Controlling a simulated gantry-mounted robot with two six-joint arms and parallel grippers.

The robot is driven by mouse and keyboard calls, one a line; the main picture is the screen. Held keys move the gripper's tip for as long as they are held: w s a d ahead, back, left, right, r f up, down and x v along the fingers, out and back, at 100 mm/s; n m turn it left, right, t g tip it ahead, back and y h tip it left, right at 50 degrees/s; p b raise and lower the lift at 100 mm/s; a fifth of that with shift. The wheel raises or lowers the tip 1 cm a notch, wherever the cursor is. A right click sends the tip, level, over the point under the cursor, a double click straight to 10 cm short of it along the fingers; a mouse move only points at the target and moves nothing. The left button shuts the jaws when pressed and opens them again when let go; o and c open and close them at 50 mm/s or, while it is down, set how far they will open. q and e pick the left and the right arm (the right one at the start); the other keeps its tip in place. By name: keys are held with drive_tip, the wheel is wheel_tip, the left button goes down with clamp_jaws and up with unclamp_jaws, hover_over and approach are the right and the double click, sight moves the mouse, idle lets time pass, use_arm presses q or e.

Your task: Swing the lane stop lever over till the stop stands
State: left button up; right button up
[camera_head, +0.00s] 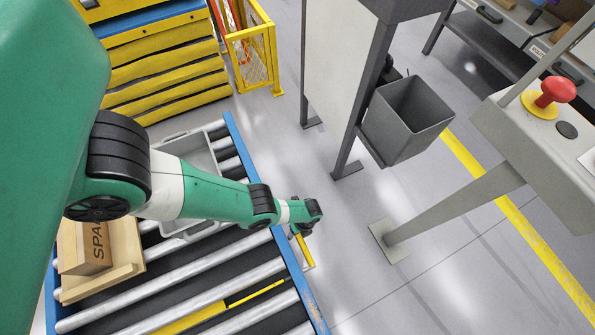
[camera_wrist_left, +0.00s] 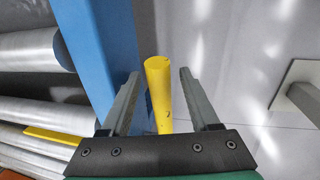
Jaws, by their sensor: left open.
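The lane stop lever (camera_head: 304,248) is a yellow rod at the blue right rail of the roller lane. In the left wrist view the yellow lever (camera_wrist_left: 158,92) stands between the two fingers of my left gripper (camera_wrist_left: 159,74), with a gap on each side. In the head view my left gripper (camera_head: 306,228) is at the lever's upper end, its fingers mostly hidden by the wrist. A yellow bar, seemingly the stop (camera_head: 190,319), lies low between the rollers; part of it shows in the wrist view (camera_wrist_left: 60,138). My right gripper is not in view.
The blue rail (camera_head: 298,282) runs close beside the lever. A grey tray (camera_head: 205,160) and a wooden pallet with a box (camera_head: 93,246) sit on the rollers. A grey bin (camera_head: 408,120) and a red-button post (camera_head: 455,205) stand to the right, with open floor between.

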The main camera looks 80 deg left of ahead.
use_arm(q)
clamp_jaws()
idle(1.3)
